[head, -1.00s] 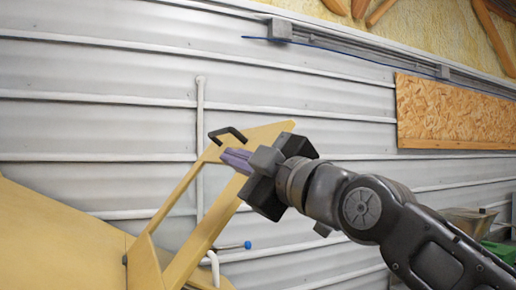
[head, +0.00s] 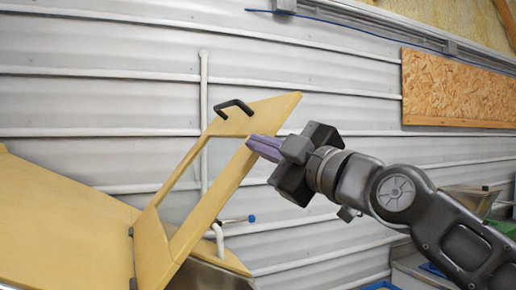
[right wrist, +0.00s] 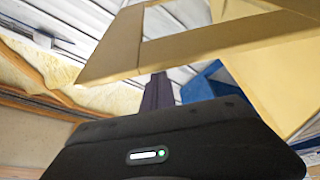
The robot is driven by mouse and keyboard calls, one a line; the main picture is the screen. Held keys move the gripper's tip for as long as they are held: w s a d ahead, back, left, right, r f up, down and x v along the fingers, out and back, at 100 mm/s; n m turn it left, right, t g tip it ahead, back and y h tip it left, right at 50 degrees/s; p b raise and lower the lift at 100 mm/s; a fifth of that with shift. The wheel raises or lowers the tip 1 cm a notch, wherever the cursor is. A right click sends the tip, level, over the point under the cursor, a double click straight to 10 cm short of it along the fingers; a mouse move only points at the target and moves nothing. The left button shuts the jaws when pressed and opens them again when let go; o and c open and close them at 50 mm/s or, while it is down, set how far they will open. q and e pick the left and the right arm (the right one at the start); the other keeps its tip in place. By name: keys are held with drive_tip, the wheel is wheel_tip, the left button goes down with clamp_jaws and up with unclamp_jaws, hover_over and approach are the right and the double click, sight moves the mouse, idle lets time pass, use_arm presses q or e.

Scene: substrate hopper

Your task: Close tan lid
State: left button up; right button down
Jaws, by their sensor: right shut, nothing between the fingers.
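The tan lid (head: 214,190) is a flat panel with a large cut-out window and a black handle (head: 236,106) at its upper end. It stands tilted up from the tan hopper body (head: 60,225), raised and open. My right gripper (head: 251,141) is shut and empty, its purple fingers at the lid's right edge, just below the handle. I cannot tell whether they touch the lid. In the right wrist view the lid (right wrist: 112,52) crosses above the dark fingers (right wrist: 158,92). My left gripper is not in view.
A pipe with a blue-tipped lever (head: 251,219) stands behind the lid's lower right side. A corrugated metal wall (head: 110,100) runs behind, with a chipboard panel (head: 455,88) at the right. Green and grey containers show at the right edge.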

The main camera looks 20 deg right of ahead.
drive_tip(key=d+f+m+t+h+b, duration=0.15)
drive_tip(key=d+f+m+b, duration=0.4)
drive_tip(key=f+b, duration=0.55)
drive_tip(key=d+f+m+t+h+b, duration=0.15)
drive_tip(key=d+f+m+b, duration=0.25)
drive_tip(key=d+f+b, duration=0.65)
drive_tip(key=a+f+m+h+b, duration=0.1)
drive_tip(key=f+m+b, duration=0.1)
drive_tip(key=f+b, duration=0.4)
drive_tip(key=a+f+m+h+b, duration=0.1)
drive_tip(key=a+f+m+b, duration=0.1)
drive_tip(key=f+b, duration=0.4)
drive_tip(key=a+f+m+h+b, duration=0.1)
drive_tip(key=f+m+b, duration=0.1)
drive_tip(key=f+b, duration=0.4)
drive_tip(key=shift+w+a+m+h+b, duration=0.2)
drive_tip(key=shift+w+m+h+b, duration=0.1)
drive_tip(key=shift+w+b, duration=0.1)
drive_tip(key=shift+a+f, duration=0.15)
drive_tip(key=shift+f, duration=0.1)
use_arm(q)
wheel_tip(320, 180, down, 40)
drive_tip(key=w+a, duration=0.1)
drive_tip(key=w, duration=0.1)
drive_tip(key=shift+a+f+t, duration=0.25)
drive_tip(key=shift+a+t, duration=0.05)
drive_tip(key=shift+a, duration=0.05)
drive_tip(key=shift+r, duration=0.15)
use_arm(e)
drive_tip(key=shift+r, duration=0.15)
